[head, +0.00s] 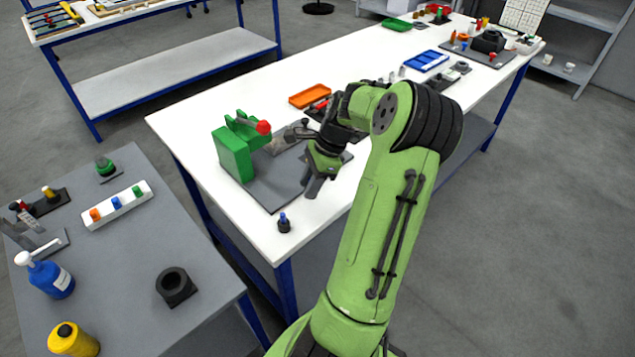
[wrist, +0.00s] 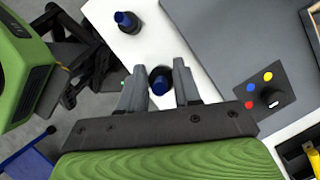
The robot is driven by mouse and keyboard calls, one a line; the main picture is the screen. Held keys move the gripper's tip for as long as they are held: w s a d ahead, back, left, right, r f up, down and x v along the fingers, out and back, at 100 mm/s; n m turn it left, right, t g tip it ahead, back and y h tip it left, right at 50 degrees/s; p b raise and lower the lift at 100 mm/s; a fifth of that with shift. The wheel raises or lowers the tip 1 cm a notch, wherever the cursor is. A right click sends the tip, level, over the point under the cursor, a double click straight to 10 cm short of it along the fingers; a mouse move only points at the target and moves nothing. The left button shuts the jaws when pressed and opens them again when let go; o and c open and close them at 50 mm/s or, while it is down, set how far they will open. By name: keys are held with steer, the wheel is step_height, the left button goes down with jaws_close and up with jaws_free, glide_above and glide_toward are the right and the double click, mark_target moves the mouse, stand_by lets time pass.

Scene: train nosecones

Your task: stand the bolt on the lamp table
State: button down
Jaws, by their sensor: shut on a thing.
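My gripper (wrist: 161,82) is shut on a dark, round, blue-ended piece (wrist: 159,80), which looks like the bolt and is seen end-on between the fingers. In the head view my gripper (head: 314,188) hangs above the white table (head: 205,105), beside the grey plate (head: 275,192); the held piece is not clear there. A similar dark piece with a blue top (head: 284,222) stands upright near the front corner; it also shows in the wrist view (wrist: 125,20). The grey table (head: 125,255) at lower left, with a white strip of coloured lamps (head: 117,205), looks like the lamp table.
A green fixture with a red knob (head: 235,150) stands on the plate, left of my gripper. An orange tray (head: 310,96) lies behind. The grey table also holds a blue bottle (head: 48,277), a yellow bottle (head: 72,340) and a black socket block (head: 175,286). Its middle is clear.

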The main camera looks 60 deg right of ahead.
step_height(320, 180, down, 6)
steer(key=shift+r+b, duration=0.2)
steer(key=shift+b, duration=0.55)
steer(key=shift+r, duration=0.1)
steer(key=c, duration=0.8)
jaws_free()
